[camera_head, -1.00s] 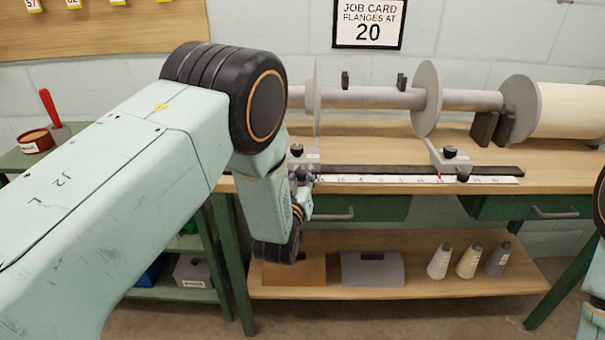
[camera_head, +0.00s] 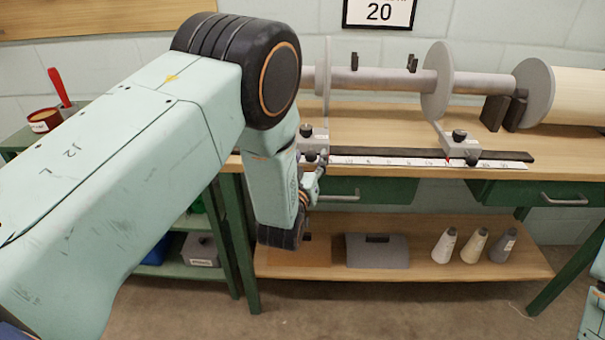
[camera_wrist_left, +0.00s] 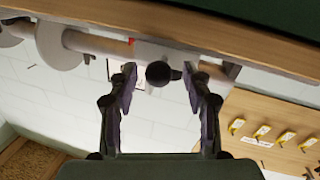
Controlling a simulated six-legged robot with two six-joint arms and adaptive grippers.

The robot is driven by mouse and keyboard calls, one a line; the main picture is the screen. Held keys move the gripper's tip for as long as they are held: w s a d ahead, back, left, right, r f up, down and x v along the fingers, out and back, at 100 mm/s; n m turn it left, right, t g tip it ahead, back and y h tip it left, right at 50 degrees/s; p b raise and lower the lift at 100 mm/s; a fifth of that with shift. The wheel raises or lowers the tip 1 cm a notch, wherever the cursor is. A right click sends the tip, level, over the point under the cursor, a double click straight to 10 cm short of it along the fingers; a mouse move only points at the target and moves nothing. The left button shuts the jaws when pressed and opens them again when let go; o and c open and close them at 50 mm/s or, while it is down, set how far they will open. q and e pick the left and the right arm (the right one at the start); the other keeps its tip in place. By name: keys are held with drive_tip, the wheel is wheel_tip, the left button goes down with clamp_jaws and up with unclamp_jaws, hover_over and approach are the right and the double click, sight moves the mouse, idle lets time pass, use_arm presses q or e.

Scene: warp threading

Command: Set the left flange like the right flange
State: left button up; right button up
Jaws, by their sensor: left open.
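The left flange (camera_head: 327,78) is a thin grey disc seen nearly edge-on, on the horizontal shaft. The right flange (camera_head: 437,80) is a larger-looking grey disc further right on it. Each has a grey bracket at the bench's front; the right bracket (camera_head: 456,148) has black knobs and a red pointer on the white ruler (camera_head: 425,162). My left gripper (camera_head: 318,165) is at the left bracket (camera_head: 312,140), partly hidden by my arm. In the left wrist view my open gripper (camera_wrist_left: 160,76) has its fingers either side of a black knob (camera_wrist_left: 158,73). Contact is unclear.
A job card (camera_head: 379,12) on the wall reads 20. A cream roll (camera_head: 575,97) lies at the shaft's right end, near dark supports (camera_head: 493,112). Green drawers (camera_head: 540,193) hang below the bench. A lower shelf (camera_head: 400,225) holds several cones and a grey box (camera_head: 377,251).

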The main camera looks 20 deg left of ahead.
use_arm(q)
drive_tip(key=s, duration=1)
drive_tip(key=shift+s+d, duration=0.25)
drive_tip(key=shift+d, duration=0.15)
drive_tip(key=s+a+f+m+g, duration=0.3)
drive_tip(key=s+f+g, duration=0.7)
drive_tip(key=s+f, duration=0.55)
drive_tip(key=s+f+g+h, duration=0.1)
drive_tip(key=s+f+g, duration=0.2)
drive_tip(key=s, duration=0.7)
drive_tip(key=s+a+f+g, duration=0.1)
drive_tip(key=s+f+g, duration=0.2)
drive_tip(key=s, duration=0.7)
drive_tip(key=shift+s+f+g+h, duration=0.3)
drive_tip(key=shift+g+h, duration=0.1)
drive_tip(key=shift+g, duration=0.6)
drive_tip(key=shift+o, duration=0.5)
drive_tip(key=shift+a, duration=0.15)
